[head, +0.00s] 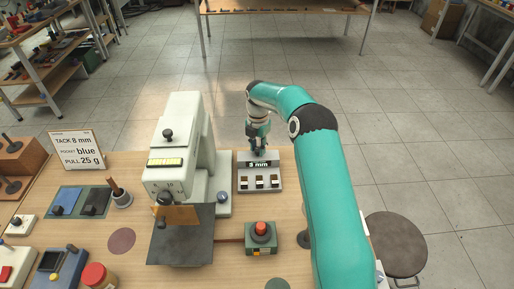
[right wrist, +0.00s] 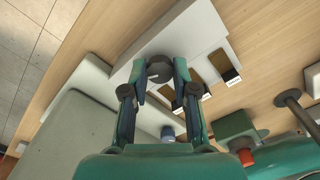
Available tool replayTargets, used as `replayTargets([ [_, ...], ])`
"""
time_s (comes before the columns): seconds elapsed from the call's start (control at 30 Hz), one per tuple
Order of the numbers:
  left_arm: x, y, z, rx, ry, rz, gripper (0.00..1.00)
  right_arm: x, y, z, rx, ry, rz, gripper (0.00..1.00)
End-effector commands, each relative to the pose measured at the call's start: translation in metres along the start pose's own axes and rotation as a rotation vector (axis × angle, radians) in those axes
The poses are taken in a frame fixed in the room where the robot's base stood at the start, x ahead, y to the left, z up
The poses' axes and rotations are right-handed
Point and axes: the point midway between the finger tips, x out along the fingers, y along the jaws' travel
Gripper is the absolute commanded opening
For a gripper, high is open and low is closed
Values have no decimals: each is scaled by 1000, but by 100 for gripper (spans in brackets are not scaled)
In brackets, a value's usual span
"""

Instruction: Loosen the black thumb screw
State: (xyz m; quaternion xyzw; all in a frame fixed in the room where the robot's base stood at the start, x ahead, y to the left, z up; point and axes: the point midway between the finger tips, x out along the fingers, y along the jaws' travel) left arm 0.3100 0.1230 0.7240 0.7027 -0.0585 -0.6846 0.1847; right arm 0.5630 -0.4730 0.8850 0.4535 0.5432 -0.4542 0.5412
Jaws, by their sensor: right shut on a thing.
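The black thumb screw (right wrist: 160,69) shows as a dark round knob on a pale block in the right wrist view. My right gripper (right wrist: 160,78) is shut on it, with one finger on each side. My left gripper is not in view.
A pale press-like machine (head: 172,150) stands close left of the block. A green box with a red button (head: 261,232) sits in front. A sign (head: 78,148) reads tack 8 mm, pocket blue, pull 25 g. Bare table lies between block and button box.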

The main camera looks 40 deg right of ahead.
Motion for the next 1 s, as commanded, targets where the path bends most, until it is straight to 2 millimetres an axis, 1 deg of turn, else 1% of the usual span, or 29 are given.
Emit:
replayTargets([
  [0.03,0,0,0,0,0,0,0,-4,3,2,-18,-8,13,0],
  [0.27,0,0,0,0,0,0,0,-4,3,2,-74,-9,14,0],
  [0.67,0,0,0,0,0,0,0,-5,3,3,-81,-10,15,0],
  [0.7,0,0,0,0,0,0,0,-5,3,3,-81,-11,15,30],
  [0.77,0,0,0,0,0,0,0,-5,3,3,-81,-10,15,40],
  [0.8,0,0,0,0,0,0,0,-4,3,2,-81,-10,14,46],
  [0.83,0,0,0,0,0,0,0,-4,3,2,-81,-9,12,51],
  [0.87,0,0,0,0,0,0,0,-4,3,2,-81,-8,11,53],
  [1.0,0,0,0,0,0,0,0,-2,2,1,-82,-5,7,53],
])
